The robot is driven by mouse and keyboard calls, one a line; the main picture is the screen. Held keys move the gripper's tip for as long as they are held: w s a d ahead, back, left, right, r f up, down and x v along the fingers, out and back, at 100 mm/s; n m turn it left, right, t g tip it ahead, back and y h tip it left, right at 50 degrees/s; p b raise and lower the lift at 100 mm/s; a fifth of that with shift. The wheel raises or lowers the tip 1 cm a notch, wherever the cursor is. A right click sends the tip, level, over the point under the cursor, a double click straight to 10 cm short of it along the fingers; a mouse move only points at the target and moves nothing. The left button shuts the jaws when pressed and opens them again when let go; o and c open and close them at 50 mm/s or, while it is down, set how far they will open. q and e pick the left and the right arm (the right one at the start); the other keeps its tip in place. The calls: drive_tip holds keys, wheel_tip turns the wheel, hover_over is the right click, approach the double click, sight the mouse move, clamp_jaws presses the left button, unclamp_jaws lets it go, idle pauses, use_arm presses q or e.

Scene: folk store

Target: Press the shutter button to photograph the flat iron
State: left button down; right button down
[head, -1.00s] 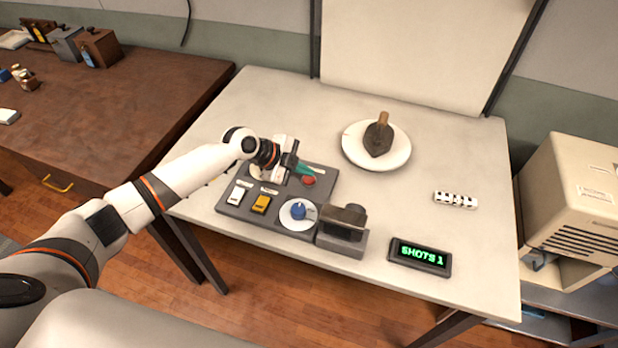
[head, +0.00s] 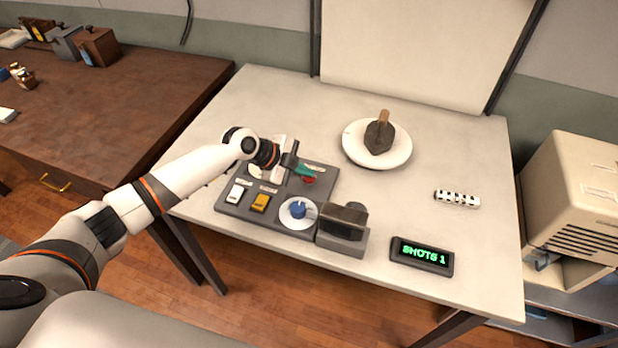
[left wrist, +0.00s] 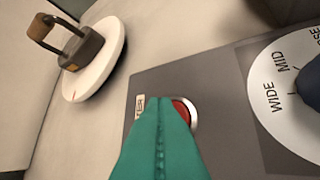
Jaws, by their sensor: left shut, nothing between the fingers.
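The dark flat iron (head: 379,138) with a wooden handle stands on a round white plate (head: 352,150); it also shows in the left wrist view (left wrist: 82,48). The grey control panel (head: 228,208) sits on the table's near left. The red shutter button (head: 309,180) is at the panel's far right corner. In the left wrist view the red button (left wrist: 181,112) is partly hidden behind the fingertips. My left gripper (head: 307,172), with green fingertips, is shut and empty, right over the button. I cannot tell whether it touches. The right gripper is not in view.
The panel carries a white switch (head: 236,194), a yellow switch (head: 260,203) and a blue dial (head: 298,210). A dark camera (head: 344,226) stands beside it. A display (head: 422,256) reads "SHOTS 1". A striped scale bar (head: 457,199) lies at right.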

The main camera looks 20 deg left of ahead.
sight(304, 178)
use_arm(q)
drive_tip(key=shift+f+b, duration=0.5)
drive_tip(key=shift+b, duration=0.1)
idle(0.7)
drive_tip(key=shift+r, duration=0.1)
drive_tip(key=shift+r+p, duration=0.4)
drive_tip(key=shift+r, duration=0.4)
drive_tip(key=shift+r+p, duration=1.55)
drive_tip(key=shift+r, duration=1)
